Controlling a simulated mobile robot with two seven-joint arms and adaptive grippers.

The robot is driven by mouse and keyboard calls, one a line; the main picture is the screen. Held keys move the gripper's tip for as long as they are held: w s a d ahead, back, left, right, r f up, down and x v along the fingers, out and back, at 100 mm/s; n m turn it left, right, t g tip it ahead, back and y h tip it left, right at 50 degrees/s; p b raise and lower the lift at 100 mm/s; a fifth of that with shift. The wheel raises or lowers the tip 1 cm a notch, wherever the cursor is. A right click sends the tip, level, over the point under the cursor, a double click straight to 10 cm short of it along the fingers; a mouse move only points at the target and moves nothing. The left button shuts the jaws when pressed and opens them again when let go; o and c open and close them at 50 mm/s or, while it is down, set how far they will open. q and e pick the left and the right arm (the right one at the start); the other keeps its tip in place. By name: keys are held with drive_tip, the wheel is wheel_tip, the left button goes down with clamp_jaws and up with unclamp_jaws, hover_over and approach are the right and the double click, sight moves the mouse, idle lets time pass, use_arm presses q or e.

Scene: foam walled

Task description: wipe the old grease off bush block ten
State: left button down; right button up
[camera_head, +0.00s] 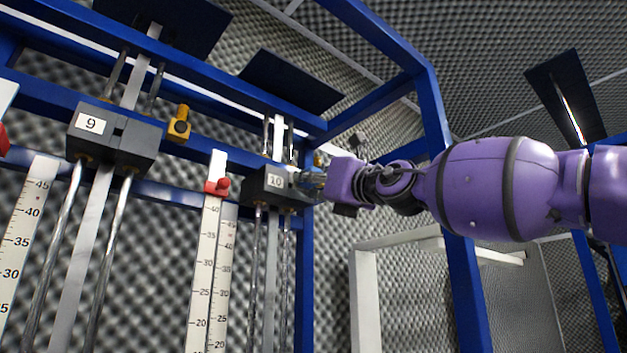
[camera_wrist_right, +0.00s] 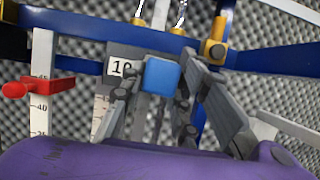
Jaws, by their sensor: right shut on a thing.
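Bush block ten (camera_head: 268,190) is a dark grey block labelled 10, set on two vertical metal rods and a flat bar in the blue frame. It also shows in the wrist view, where its label plate (camera_wrist_right: 121,67) is left of my gripper. My right gripper (camera_head: 311,181) is at the block's right side in the head view. In the wrist view its fingers (camera_wrist_right: 160,92) are shut on a small blue block-shaped wiper (camera_wrist_right: 161,76), held in front of block ten. Whether the wiper touches the block I cannot tell. I see no clear grease. My left gripper is out of view.
Block nine (camera_head: 115,138) is to the left on its own rods. Red pointers (camera_head: 217,187) and white scales (camera_head: 203,270) stand between them. Yellow fittings (camera_head: 180,124) are on the blue frame (camera_head: 455,200). A white frame (camera_head: 364,300) stands below my arm.

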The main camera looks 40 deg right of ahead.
drive_tip(key=shift+w, duration=1.05)
idle(0.4)
